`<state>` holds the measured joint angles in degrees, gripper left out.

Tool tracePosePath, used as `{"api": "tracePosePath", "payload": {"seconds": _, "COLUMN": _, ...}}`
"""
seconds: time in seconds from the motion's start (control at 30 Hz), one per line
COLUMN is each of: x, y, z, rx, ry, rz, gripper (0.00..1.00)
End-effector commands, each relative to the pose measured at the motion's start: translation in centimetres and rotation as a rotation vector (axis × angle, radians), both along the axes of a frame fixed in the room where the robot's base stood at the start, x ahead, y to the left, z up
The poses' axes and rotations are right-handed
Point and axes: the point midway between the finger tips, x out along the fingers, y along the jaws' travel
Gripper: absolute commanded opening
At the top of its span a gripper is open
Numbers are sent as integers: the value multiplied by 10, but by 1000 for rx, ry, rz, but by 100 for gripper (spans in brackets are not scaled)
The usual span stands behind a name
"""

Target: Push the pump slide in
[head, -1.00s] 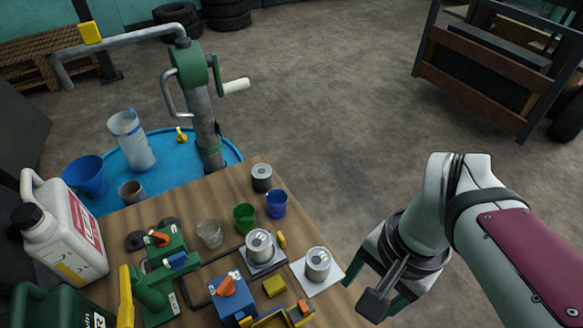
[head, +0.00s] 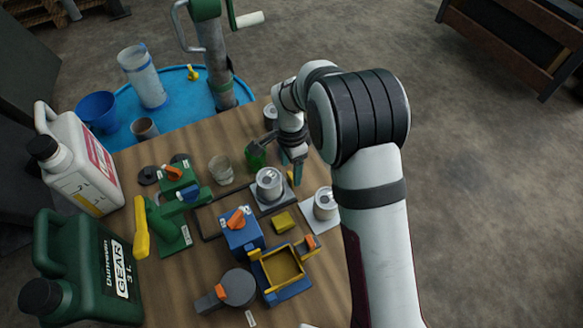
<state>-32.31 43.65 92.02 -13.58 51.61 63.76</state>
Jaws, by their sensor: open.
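No part is clearly marked as the pump slide, and I cannot tell which one it is. A blue frame with a yellow open tray (head: 282,268) sits at the front of the table. A blue block with an orange knob (head: 240,228) is just behind it. A green unit with a yellow lever (head: 168,215) stands to the left. A green-topped crank pump (head: 214,55) stands in the blue drum behind the table. My gripper (head: 291,168) is open, pointing down over the table's back right, close to the green cup (head: 256,157). My arm hides part of that area.
Two silver cans stand on pads, one (head: 269,184) mid-table and one (head: 325,204) at the right edge. A clear cup (head: 221,168), a yellow block (head: 283,221) and a round grey part (head: 232,287) are nearby. A white jug (head: 80,160) and green jug (head: 85,270) stand left.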

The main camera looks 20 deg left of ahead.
Motion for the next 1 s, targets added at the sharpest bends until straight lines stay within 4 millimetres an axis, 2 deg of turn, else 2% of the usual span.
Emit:
{"api": "tracePosePath", "payload": {"seconds": 0.17, "x": 0, "y": 0, "z": -17, "rx": -1, "ry": 1, "rz": 0, "gripper": 68}}
{"api": "tracePosePath", "payload": {"seconds": 0.43, "x": 0, "y": 0, "z": -19, "rx": 1, "ry": -1, "rz": 0, "gripper": 68}}
{"api": "tracePosePath", "payload": {"seconds": 0.47, "x": 0, "y": 0, "z": -19, "rx": 1, "ry": -1, "rz": 0, "gripper": 64}}
{"api": "tracePosePath", "payload": {"seconds": 0.8, "x": 0, "y": 0, "z": -19, "rx": 0, "ry": 0, "rz": 0, "gripper": 3}}
{"api": "tracePosePath", "payload": {"seconds": 0.83, "x": 0, "y": 0, "z": -19, "rx": 0, "ry": 0, "rz": 1, "gripper": 0}}
{"api": "tracePosePath", "payload": {"seconds": 1.0, "x": 0, "y": 0, "z": -19, "rx": 0, "ry": 0, "rz": 0, "gripper": 0}}
